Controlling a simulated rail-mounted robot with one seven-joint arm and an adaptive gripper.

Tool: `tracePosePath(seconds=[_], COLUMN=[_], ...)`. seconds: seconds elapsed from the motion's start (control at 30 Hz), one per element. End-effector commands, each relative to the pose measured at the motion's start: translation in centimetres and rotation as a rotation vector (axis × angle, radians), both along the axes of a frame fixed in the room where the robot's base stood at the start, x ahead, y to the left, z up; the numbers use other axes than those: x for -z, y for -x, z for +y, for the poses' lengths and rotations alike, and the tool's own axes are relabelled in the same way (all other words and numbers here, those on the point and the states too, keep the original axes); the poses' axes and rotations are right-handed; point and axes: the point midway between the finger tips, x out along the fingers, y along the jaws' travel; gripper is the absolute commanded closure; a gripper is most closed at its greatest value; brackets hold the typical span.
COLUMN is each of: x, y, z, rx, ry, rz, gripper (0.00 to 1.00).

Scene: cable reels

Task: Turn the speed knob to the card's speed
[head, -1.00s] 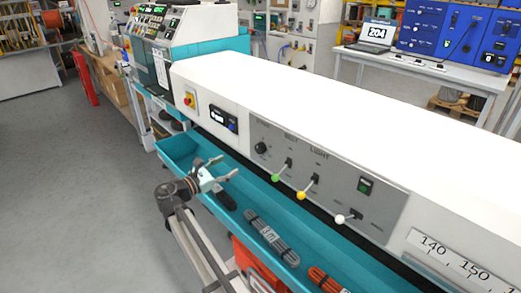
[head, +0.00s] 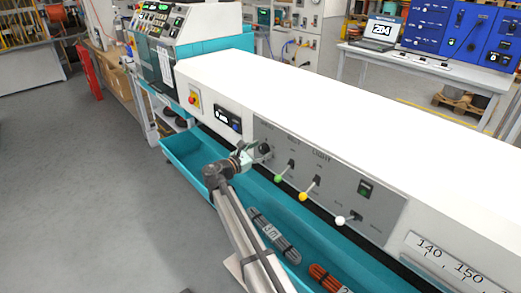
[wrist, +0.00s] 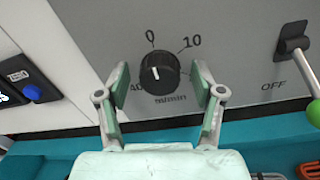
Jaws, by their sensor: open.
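The speed knob (wrist: 160,73) is black and round, on the grey panel. The dial around it shows 0, 10 and a partly hidden number at lower left, with m/min below. A short white mark shows on the knob's face; its exact pointing is hard to tell. My gripper (wrist: 160,80) is open, one finger on each side of the knob, with gaps visible. In the head view my gripper (head: 252,153) is at the panel's left end and partly covers the knob (head: 265,150). I cannot identify a readable speed card.
Levers with green (head: 278,178), yellow (head: 303,196) and white (head: 340,220) balls stand right of the knob. A blue button marked ZERO (wrist: 32,91) is at left. The teal tray (head: 190,160) below holds cable coils (head: 272,232). A laptop (head: 382,31) is at the back.

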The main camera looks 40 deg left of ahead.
Motion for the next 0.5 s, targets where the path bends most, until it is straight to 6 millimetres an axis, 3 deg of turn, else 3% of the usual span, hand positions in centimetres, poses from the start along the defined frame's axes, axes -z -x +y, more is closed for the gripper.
tracePosePath(seconds=[0.23,0.27,0.4,0.5], x=[0.03,0.03,0.04,0.02], y=[-0.08,-0.07,-0.07,-0.08], z=[-0.02,-0.02,-0.03,-0.02], rx=[0.000,0.000,0.000,0.000], ry=[0.000,0.000,0.000,0.000], rz=[0.000,0.000,0.000,0.000], gripper=[0.33,0.40,0.89,0.93])
